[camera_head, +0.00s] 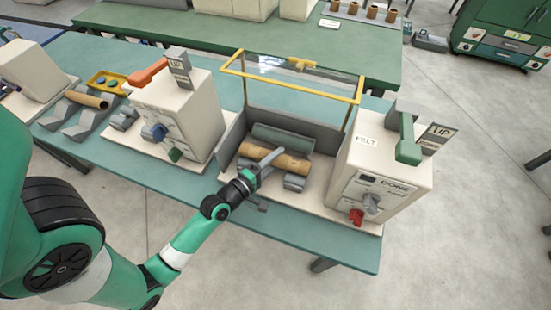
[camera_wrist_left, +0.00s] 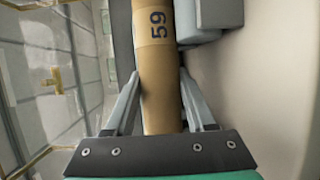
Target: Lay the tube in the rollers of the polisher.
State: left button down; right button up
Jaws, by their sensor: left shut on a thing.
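The brown cardboard tube (camera_head: 291,165) is between the fingers of my left gripper (camera_head: 264,162), inside the open bay of the polisher (camera_head: 377,180). In the left wrist view the tube (camera_wrist_left: 157,85), marked "59", runs lengthwise between both fingers of the gripper (camera_wrist_left: 160,100). Grey rollers (camera_head: 294,183) are in front of the tube, and a larger dark green roller (camera_head: 283,138) lies behind it. Whether the tube touches the rollers cannot be told. My right gripper is not in view.
The polisher's yellow-framed clear guard (camera_head: 298,73) stands raised behind the bay. The polisher has a red knob (camera_head: 356,216) and green lever (camera_head: 408,150). Another machine (camera_head: 178,115) stands to the left. Another brown tube (camera_head: 88,99) lies on grey supports at far left.

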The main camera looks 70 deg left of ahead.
pick_arm(q)
jog(key=shift+c, duration=0.8)
grip_release()
jog(key=b+v, duration=0.1)
jog(key=v, duration=0.2)
jog(key=b+v, duration=0.1)
jog(key=v, duration=0.3)
jog(key=b+v, duration=0.2)
jog(key=v, duration=0.1)
jog(key=shift+s+d+f, duration=0.1)
jog(key=shift+s+f, duration=0.15)
jog(key=shift+s, duration=0.1)
jog(key=shift+s+d+r, duration=0.25)
jog(key=shift+s+r, duration=0.05)
jog(key=shift+s, duration=0.05)
jog(key=shift+r, duration=0.1)
jog(key=shift+r, duration=0.1)
